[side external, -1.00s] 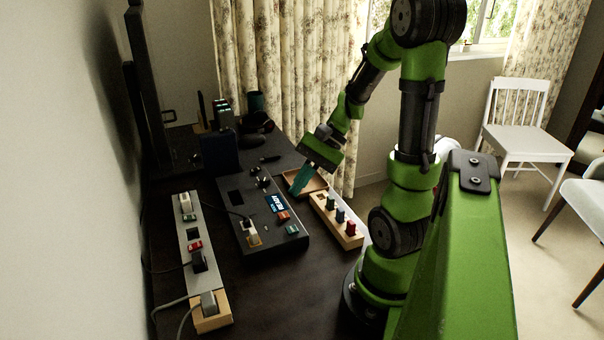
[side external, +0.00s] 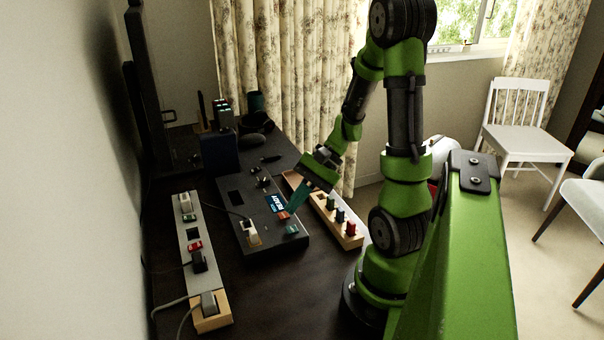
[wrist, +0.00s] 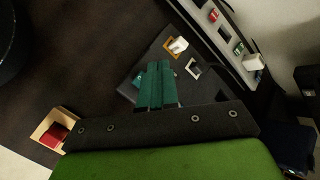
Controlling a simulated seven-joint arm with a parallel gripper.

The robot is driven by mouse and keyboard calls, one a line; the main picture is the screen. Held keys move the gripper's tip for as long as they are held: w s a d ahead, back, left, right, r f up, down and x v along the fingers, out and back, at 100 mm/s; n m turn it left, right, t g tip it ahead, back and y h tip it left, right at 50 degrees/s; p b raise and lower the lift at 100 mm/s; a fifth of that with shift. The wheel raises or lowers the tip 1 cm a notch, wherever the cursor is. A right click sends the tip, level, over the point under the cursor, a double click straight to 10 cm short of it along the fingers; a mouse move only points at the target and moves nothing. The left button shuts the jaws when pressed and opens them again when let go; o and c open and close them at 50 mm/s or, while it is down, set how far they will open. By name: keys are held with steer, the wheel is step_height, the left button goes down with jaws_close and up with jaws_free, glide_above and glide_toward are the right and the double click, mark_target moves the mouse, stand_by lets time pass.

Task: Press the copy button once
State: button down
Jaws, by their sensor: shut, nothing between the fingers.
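A dark grey control panel (side external: 262,235) lies on the dark table, with a small lit blue-white screen (side external: 275,203). Near its front right edge are a red-orange button (side external: 284,216) and a green button (side external: 292,230). I cannot read which one is the copy button. My gripper (side external: 293,208) is shut and empty, its teal fingers slanting down over the panel's right edge, close above the red-orange button. Contact cannot be told. In the wrist view the shut fingers (wrist: 155,64) cover part of the panel (wrist: 160,52), and the red-orange button is not visible.
A wooden block with coloured plugs (side external: 340,222) stands right of the panel. A power strip (side external: 187,230) with cables lies to its left. A white rocker-like part (side external: 253,238) sits on the panel. A dark blue box (side external: 219,153) stands behind.

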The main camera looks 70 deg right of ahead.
mark_target(296, 227)
steer(key=shift+f, duration=1.7)
stand_by(0.7)
steer(key=shift+f, duration=0.4)
steer(key=shift+f, duration=0.4)
stand_by(0.6)
steer(key=shift+r, duration=0.85)
steer(key=shift+r, duration=0.1)
steer(key=shift+r, duration=2.4)
